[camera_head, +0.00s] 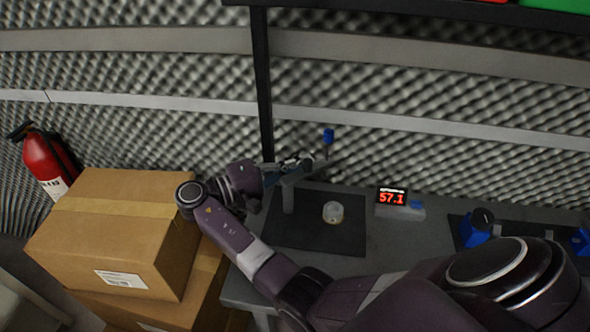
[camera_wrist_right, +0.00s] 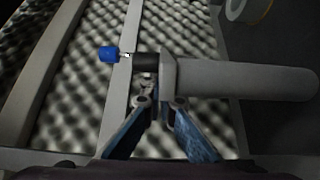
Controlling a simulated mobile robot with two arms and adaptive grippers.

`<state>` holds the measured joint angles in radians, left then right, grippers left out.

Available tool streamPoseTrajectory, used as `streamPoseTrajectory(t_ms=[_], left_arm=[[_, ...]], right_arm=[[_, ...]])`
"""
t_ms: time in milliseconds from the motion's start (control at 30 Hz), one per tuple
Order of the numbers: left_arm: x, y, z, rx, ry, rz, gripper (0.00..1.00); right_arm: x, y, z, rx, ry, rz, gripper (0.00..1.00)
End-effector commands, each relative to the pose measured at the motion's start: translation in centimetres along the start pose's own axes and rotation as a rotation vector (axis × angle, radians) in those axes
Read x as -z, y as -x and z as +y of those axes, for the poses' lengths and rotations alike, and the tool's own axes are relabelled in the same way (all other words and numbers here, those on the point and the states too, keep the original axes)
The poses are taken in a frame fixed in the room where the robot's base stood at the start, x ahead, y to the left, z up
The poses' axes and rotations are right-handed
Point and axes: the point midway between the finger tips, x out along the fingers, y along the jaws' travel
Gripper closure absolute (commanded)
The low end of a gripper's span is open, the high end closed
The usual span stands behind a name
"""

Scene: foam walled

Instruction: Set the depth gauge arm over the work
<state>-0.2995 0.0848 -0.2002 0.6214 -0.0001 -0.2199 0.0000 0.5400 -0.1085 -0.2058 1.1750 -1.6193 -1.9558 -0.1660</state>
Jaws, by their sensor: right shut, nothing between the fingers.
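The depth gauge has a grey upright post (camera_head: 288,197) with a grey arm (camera_head: 304,173) at its top. A blue knob (camera_head: 328,136) stands up at the arm's far end. The work, a pale round piece (camera_head: 333,213), sits on a dark mat, to the right of the post. In the wrist view the post (camera_wrist_right: 245,82) lies across the right, with the blue knob (camera_wrist_right: 107,54) at left. My right gripper (camera_head: 297,163) is shut and empty beside the gauge arm; its fingertips (camera_wrist_right: 161,101) are close to it. I cannot tell whether they touch. My left gripper is not in view.
The dark mat (camera_head: 275,232) lies on a grey table. Cardboard boxes (camera_head: 115,225) and a fire extinguisher (camera_head: 45,162) stand at left. A foam wall is close behind.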

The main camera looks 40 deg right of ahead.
Motion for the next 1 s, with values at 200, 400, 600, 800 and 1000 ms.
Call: streamPoseTrajectory(t_ms=[200,400,600,800,1000], left_arm=[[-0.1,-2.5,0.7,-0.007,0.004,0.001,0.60],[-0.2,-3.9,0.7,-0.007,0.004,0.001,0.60],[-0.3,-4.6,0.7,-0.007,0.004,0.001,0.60],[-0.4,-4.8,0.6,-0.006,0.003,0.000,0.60],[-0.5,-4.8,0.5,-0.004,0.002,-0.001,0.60]], right_arm=[[-0.8,-0.3,-0.5,0.005,0.001,-0.144,1.00],[-1.3,-0.5,-0.4,0.003,0.001,-0.232,1.00],[-1.7,-0.6,-0.2,0.002,0.000,-0.284,1.00],[-1.8,-0.7,0.0,0.000,-0.001,-0.304,1.00],[-1.8,-0.7,0.1,-0.001,-0.001,-0.306,1.00]])
